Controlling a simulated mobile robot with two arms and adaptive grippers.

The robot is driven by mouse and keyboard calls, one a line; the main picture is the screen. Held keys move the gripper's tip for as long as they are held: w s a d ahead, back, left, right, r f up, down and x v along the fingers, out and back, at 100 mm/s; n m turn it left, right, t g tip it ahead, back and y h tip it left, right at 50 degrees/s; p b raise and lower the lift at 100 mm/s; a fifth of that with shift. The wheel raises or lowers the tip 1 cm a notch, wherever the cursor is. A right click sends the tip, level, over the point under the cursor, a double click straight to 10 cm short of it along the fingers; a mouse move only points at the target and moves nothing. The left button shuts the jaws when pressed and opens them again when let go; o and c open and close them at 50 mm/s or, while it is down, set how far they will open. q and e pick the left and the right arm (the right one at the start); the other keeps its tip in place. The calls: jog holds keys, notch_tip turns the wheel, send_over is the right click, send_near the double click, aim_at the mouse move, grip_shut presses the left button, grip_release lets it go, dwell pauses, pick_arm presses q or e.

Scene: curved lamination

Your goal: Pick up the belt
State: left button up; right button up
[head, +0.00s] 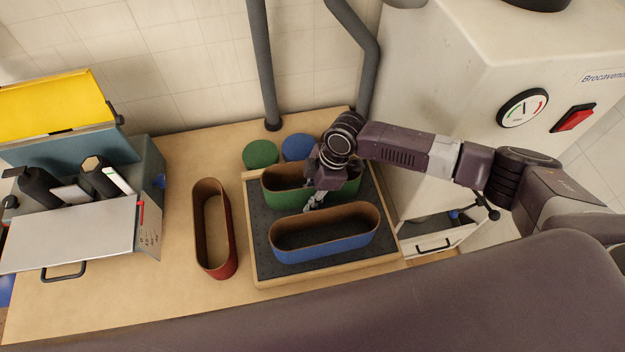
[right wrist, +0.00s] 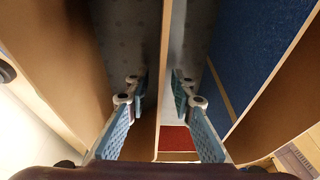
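Three belts stand on edge as oval loops with tan insides. The green belt (head: 345,187) and the blue belt (head: 322,254) stand on a dark dotted mat, green behind blue. The red belt (head: 228,260) stands on the bench to their left. My right gripper (head: 310,206) is at the near wall of the green belt. In the right wrist view my right gripper (right wrist: 160,88) is open, with one finger on each side of this wall (right wrist: 165,60). The blue belt's outer side (right wrist: 262,50) is close on the right. My left gripper is not in view.
The mat lies in a wooden frame (head: 262,281). Green (head: 260,154) and blue (head: 298,147) discs lie behind it. A white machine (head: 480,80) stands right. Grey pipes (head: 262,65) rise behind.

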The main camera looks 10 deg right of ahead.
jog(key=shift+c, duration=0.4)
grip_shut()
jog(key=shift+r, duration=0.1)
